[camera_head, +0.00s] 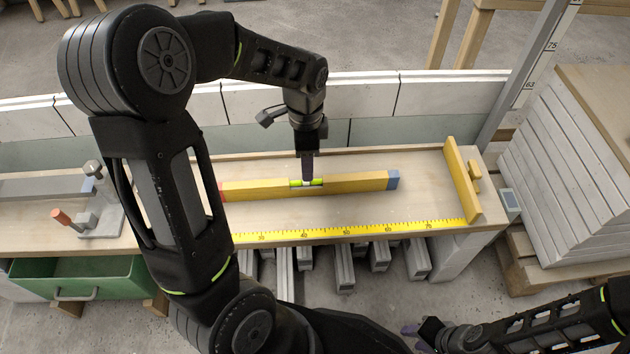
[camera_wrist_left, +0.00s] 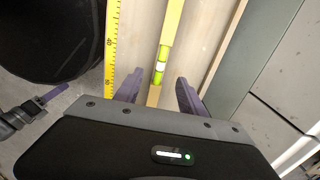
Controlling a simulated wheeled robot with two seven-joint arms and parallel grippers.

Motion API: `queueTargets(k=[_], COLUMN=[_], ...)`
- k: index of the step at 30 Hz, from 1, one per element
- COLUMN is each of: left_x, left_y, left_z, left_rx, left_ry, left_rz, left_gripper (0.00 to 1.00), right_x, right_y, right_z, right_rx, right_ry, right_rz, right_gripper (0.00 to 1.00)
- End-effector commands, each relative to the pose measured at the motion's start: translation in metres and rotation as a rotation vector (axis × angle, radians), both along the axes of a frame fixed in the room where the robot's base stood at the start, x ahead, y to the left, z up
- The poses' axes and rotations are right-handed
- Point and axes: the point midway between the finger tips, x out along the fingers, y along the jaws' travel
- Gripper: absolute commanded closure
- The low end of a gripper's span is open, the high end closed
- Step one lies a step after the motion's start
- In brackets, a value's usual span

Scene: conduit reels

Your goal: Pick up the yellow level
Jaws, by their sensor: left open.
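The yellow level (camera_head: 350,184) lies lengthwise on the wooden bench, with a blue end cap at its right and a green vial near its middle. My left gripper (camera_head: 307,180) points down at the level beside the vial. In the left wrist view the open fingers (camera_wrist_left: 160,97) stand on either side of the level (camera_wrist_left: 169,35), with a gap on each side. Whether the fingertips reach the bench top is hard to tell. My right gripper (camera_head: 412,329) is low in front of the bench, away from the level; its finger opening is unclear.
A yellow ruler (camera_head: 350,231) runs along the bench's front edge. A yellow T-shaped piece (camera_head: 463,180) lies at the right end. A low block wall (camera_head: 440,95) stands behind. A green drawer (camera_head: 75,275) and a clamp-like tool (camera_head: 98,215) are at left.

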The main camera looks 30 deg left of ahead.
Motion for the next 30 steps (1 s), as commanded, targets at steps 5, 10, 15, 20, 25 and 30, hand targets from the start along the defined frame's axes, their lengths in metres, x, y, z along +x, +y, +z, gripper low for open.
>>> queueTargets(k=[5,10,15,20,25,30], left_x=[0.000,0.000,0.000,0.000,0.000,-0.001], left_y=[-0.001,-0.001,-0.001,0.000,0.000,0.000], left_z=[-0.001,-0.010,-0.027,-0.027,-0.028,-0.048], left_rx=[-0.001,-0.001,-0.001,-0.001,-0.001,-0.001], left_ry=[-0.001,0.001,-0.001,-0.002,-0.002,0.001], left_rz=[0.000,0.001,0.001,0.002,0.002,0.002], left_gripper=[0.53,0.53,0.53,0.53,0.53,0.53], right_x=[0.000,0.001,0.003,0.003,0.003,0.005], right_y=[0.000,-0.001,-0.002,-0.003,-0.003,-0.004], right_z=[0.000,-0.004,-0.010,-0.009,-0.010,-0.020], right_rx=[0.000,-0.001,-0.004,-0.004,-0.004,-0.006], right_ry=[0.000,-0.001,-0.004,-0.005,-0.005,-0.008], right_rz=[0.000,-0.002,-0.005,-0.006,-0.006,-0.010], right_gripper=[0.64,0.64,0.64,0.64,0.64,0.64])
